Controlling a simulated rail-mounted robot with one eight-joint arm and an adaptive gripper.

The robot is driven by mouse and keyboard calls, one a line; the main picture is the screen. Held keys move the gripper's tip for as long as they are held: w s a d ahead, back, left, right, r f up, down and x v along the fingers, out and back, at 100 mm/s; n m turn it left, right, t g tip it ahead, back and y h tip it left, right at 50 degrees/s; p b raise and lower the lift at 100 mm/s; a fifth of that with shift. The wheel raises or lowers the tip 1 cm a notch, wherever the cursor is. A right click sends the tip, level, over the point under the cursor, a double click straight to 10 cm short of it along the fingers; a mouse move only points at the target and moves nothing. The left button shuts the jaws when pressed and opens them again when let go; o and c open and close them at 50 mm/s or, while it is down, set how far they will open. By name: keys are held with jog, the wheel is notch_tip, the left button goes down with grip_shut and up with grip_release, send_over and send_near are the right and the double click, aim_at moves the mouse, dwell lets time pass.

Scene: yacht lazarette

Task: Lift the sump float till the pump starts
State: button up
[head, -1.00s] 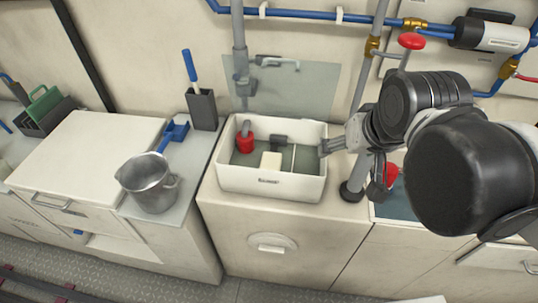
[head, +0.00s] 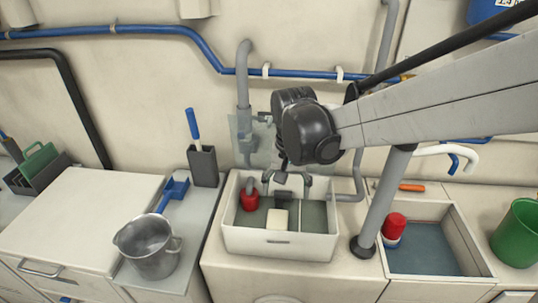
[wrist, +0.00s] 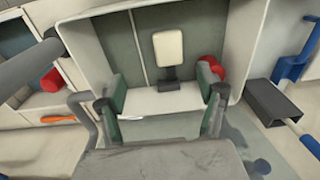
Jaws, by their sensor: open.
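The sump is an open white box (head: 278,245) on the counter. Inside it, the pale cream float block (head: 278,219) sits on a dark bracket, left of a thin divider. It also shows in the wrist view as a cream float (wrist: 168,47) on its dark bracket (wrist: 170,80). A red-bodied pump (head: 249,200) stands in the sump's left corner. My gripper (head: 281,181) hangs over the sump's back edge, pointing down. In the wrist view my gripper (wrist: 162,92) has its fingers wide apart, empty, either side of the bracket's end. Contact cannot be told.
A grey pipe (head: 243,75) runs down behind the sump beside a clear panel (head: 242,138). A thick upright pipe (head: 385,205) stands to the right, before a basin (head: 420,248) with a red-topped item. A metal jug (head: 148,246) and grey holder (head: 203,165) are left.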

aim_at(277, 223)
jog(key=shift+g, duration=0.3)
jog(key=f, duration=0.5)
jog(key=w+a+f+b, duration=0.1)
jog(key=f, duration=0.4)
jog(key=a+f+b, duration=0.1)
jog(key=f, duration=0.5)
jog(key=shift+w, duration=0.15)
jog(key=c, duration=1.7)
jog(key=r, duration=0.2)
jog(key=w+r, duration=0.1)
jog(key=shift+d+r, duration=0.1)
jog(key=shift+r, duration=0.25)
jog(key=shift+w+r, duration=0.25)
jog(key=shift+r, duration=0.15)
